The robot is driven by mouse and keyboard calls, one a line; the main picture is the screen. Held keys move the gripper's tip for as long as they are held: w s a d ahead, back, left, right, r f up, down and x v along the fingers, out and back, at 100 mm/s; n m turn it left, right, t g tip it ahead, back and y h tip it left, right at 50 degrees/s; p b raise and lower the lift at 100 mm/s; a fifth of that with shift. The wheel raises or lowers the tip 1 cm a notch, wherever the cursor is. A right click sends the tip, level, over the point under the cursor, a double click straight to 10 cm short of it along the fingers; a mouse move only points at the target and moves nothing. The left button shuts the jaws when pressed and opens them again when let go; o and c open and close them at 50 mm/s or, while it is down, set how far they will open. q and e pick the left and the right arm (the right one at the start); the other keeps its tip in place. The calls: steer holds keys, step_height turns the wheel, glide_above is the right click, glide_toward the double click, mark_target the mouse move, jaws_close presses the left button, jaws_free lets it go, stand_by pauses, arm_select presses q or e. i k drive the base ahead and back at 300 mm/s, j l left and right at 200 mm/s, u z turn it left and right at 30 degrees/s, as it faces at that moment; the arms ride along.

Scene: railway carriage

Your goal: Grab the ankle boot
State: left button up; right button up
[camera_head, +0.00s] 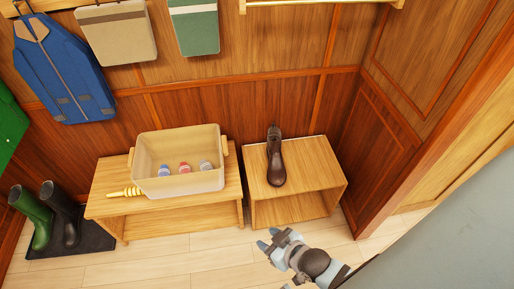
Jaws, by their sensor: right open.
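A dark brown ankle boot (276,160) stands upright on top of a small open-fronted wooden stool or cubby (312,165), near its left side. My right gripper (268,238) is low in the camera_head view, in front of the cubby and below the boot in the picture. It is open, with nothing seen between its fingers, and apart from the boot. My left gripper does not show.
A wooden bench (112,178) left of the cubby holds a beige tub (145,165) with several bottles and a yellow ridged object (124,192). Green (38,215) and dark (66,212) tall boots stand on a black mat (95,239). Panelled walls enclose the back and right.

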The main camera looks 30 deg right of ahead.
mark_target(276, 175)
steer(key=i+l+u, duration=0.1)
steer(key=l, duration=0.25)
steer(key=i+l+u, duration=0.1)
steer(key=l, duration=0.25)
steer(key=i+l+u, duration=0.1)
steer(key=l, duration=0.25)
steer(key=i+l, duration=0.1)
steer(key=l, duration=0.2)
steer(key=i+l, duration=0.1)
steer(key=l, duration=0.15)
steer(key=i+l, duration=0.1)
steer(key=l, duration=0.2)
